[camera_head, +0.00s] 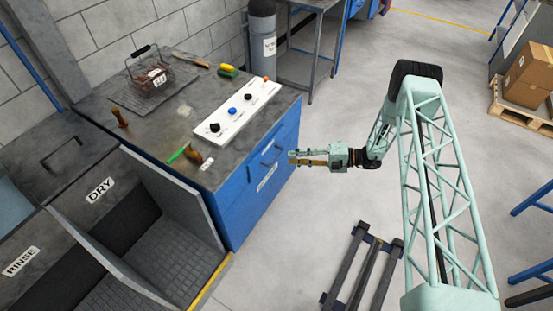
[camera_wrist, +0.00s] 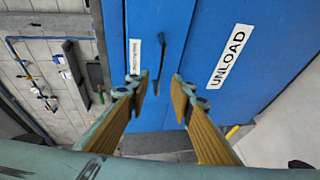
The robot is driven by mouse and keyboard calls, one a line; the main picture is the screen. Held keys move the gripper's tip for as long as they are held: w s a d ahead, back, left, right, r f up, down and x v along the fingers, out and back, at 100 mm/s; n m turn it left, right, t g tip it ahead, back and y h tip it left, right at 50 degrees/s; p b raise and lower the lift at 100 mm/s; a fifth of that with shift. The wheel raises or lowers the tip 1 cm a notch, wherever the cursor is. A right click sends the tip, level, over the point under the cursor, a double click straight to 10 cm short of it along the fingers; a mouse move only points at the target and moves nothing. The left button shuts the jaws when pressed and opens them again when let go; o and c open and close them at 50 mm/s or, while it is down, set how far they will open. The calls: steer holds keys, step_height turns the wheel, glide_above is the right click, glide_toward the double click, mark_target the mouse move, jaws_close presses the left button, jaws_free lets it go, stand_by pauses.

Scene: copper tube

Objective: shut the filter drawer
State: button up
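The blue cabinet front (camera_head: 262,185) stands below the grey worktop, with a blue bar handle (camera_head: 271,150) near its top. In the wrist view a drawer-like blue panel (camera_wrist: 178,25) carries a long dark blue handle (camera_wrist: 160,60) and a small white label (camera_wrist: 134,57), too small to read. A larger UNLOAD label (camera_wrist: 229,57) is on the blue face to the right. My gripper (camera_head: 293,158) is level with the cabinet front, to its right. In the wrist view its fingers (camera_wrist: 158,90) are apart, with the handle beyond the gap. I cannot tell how far out the drawer stands.
The worktop (camera_head: 172,120) holds a white control panel (camera_head: 236,110), a wire basket (camera_head: 149,75) and small tools. DRY and RINSE bays (camera_head: 100,190) lie at the left. A dark floor rack (camera_head: 362,265) stands below my arm.

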mark_target(277, 157)
steer(key=shift+w+a+f+b, duration=0.15)
steer(key=shift+a+f, duration=0.1)
steer(key=shift+a, duration=1.15)
steer(key=shift+w+a+f+b, duration=0.15)
steer(key=shift+a+f, duration=0.1)
steer(key=shift+a, duration=1.15)
steer(key=shift+w+a+f+b, duration=0.15)
steer(key=shift+a+f, duration=0.1)
steer(key=shift+a, duration=1.15)
jaws_close()
